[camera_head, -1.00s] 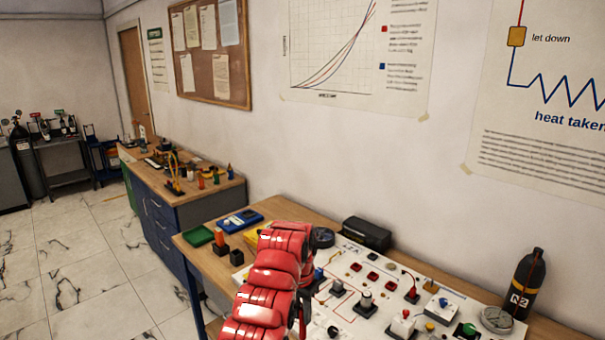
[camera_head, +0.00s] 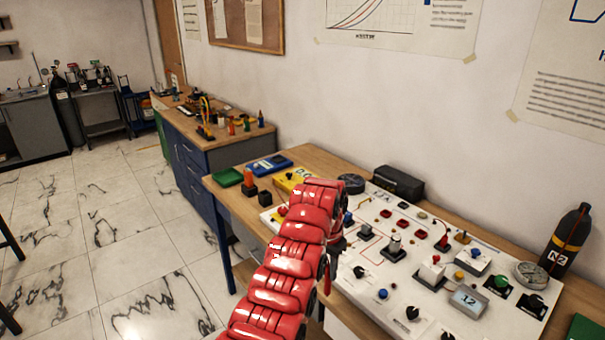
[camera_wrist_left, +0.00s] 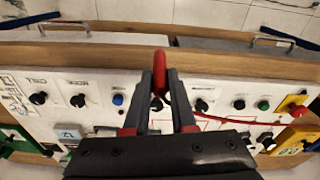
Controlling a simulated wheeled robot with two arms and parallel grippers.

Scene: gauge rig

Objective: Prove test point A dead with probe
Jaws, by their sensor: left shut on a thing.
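My left gripper (camera_wrist_left: 161,88) is shut on a red probe (camera_wrist_left: 161,68) in the left wrist view; the probe sticks up between the fingers over the panel's near edge. The white panel (camera_head: 375,250) lies on the bench below and carries several sockets, knobs and lamps. Red sockets (camera_head: 386,213) sit in its middle, to the right of my gripper. Which one is test point A I cannot read. My right gripper is out of view.
A black case (camera_head: 399,183) and a dark round item (camera_head: 351,184) stand behind the panel. An N2 bottle (camera_head: 567,240) stands at the right. A yellow meter-like box (camera_head: 292,178) and a green tray (camera_head: 228,177) lie at the left.

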